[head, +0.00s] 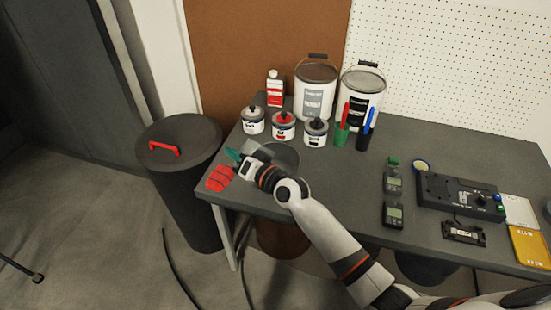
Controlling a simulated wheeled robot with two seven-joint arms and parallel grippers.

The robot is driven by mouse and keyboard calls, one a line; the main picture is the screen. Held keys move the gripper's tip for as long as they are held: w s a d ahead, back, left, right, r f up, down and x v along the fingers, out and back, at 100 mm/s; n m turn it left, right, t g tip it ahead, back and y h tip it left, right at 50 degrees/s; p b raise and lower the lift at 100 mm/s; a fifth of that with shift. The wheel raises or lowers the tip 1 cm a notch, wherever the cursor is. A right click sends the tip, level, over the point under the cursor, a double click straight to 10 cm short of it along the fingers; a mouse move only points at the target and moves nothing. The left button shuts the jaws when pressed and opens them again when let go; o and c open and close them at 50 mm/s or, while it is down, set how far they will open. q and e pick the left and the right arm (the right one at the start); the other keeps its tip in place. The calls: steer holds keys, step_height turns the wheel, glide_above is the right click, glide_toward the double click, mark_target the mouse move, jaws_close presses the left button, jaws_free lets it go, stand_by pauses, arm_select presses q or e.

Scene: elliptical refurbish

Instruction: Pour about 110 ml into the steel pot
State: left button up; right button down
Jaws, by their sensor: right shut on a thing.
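My right arm reaches in from the lower right to the left end of the grey table. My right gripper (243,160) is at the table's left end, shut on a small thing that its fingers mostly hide. A teal part (232,154) shows at the fingertips, and I cannot tell whether it belongs to the held thing. A round dark grey vessel (287,154), which looks like the steel pot, stands just right of the gripper, partly hidden by my wrist. Its contents cannot be made out. My left gripper is not in view.
A red mitt-like thing (220,178) lies at the table's left edge. Small paint cans (284,127), large pails (315,92), a white-red bottle (274,92) and pen cups (342,137) stand behind. Devices (448,191) fill the right. A dark bin (180,128) stands left.

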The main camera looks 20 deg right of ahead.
mark_target(255, 146)
steer(key=shift+w+d+r+m, duration=0.1)
steer(key=shift+w+d+m, duration=0.15)
steer(key=shift+m, duration=0.35)
steer(key=shift+w+d+m, duration=0.15)
steer(key=shift+d+m, duration=0.15)
steer(key=shift+m, duration=0.3)
stand_by(0.3)
steer(key=shift+w+d+r+m+p, duration=0.3)
steer(key=shift+d+r+m+p, duration=0.3)
steer(key=shift+m+p, duration=0.25)
stand_by(0.9)
steer(key=shift+w+d+f+m+b, duration=0.1)
steer(key=shift+w+d+m+b, duration=0.45)
steer(key=shift+d, duration=0.3)
